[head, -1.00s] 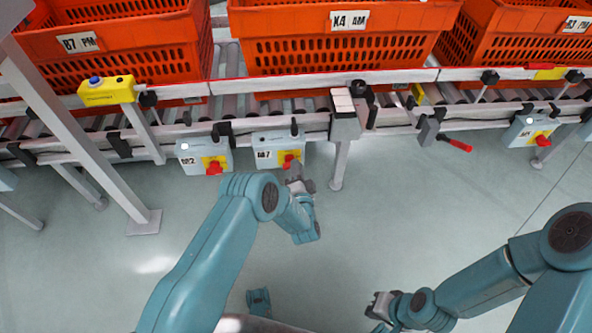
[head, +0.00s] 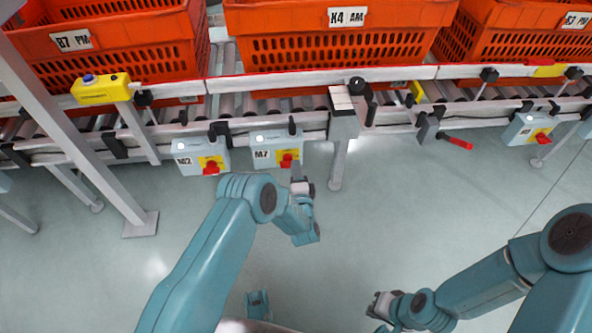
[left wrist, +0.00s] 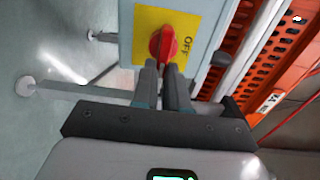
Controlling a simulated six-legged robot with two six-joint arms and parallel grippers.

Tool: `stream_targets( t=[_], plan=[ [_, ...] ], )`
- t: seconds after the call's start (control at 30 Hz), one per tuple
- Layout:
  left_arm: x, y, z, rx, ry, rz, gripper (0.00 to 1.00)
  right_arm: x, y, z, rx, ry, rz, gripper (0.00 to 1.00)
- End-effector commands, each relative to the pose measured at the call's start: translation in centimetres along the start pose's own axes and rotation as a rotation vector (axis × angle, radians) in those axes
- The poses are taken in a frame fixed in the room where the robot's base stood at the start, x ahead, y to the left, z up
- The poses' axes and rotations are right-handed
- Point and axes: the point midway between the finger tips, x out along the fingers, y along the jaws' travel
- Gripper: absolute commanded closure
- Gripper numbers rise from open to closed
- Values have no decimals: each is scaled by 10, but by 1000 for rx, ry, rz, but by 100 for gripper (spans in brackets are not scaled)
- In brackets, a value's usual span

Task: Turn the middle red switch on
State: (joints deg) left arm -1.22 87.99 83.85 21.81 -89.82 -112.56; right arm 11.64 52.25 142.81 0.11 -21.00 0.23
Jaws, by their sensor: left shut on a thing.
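The red switch (head: 286,160) is a rotary knob on a yellow plate on the grey box marked M7 (head: 264,154), between the M2 box and a box at the far right. In the left wrist view the red knob (left wrist: 164,42) sits on its yellow plate beside the word OFF. My left gripper (head: 296,168) is at the knob's lower edge. In the left wrist view its two fingers (left wrist: 163,72) are close together with the near end of the knob between their tips. My right gripper (head: 378,305) hangs low, well away from the boxes; its jaw opening is unclear.
The M2 box (head: 201,156) hangs to the left and another switch box (head: 529,129) far right. A red-handled lever (head: 455,142) sticks out from the conveyor rail. Orange totes (head: 335,52) stand on the rollers behind. The floor in front is clear.

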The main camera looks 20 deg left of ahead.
Motion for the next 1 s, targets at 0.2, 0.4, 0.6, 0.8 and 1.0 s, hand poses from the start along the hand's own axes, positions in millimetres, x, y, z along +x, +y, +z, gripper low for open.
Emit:
stream_targets(
  t=[0.2, 0.4, 0.6, 0.8, 1.0],
  plan=[
    [0, 1, 1, 4, -3, 2, 100, 0, 0, 0, 0, 0, 0, 100],
    [0, 1, 1, 3, -3, 2, 62, 0, 0, 0, 0, 0, 0, 100],
    [0, 0, 1, 2, -2, 1, 62, 0, 0, 0, 0, 0, 0, 100],
    [-12, -1, 0, 3, 0, 4, 62, -7, -3, 3, 1, -9, 0, 100],
    [-60, -4, 0, 5, 3, 6, 62, -25, -11, 9, -4, -28, 0, 100]
  ],
)
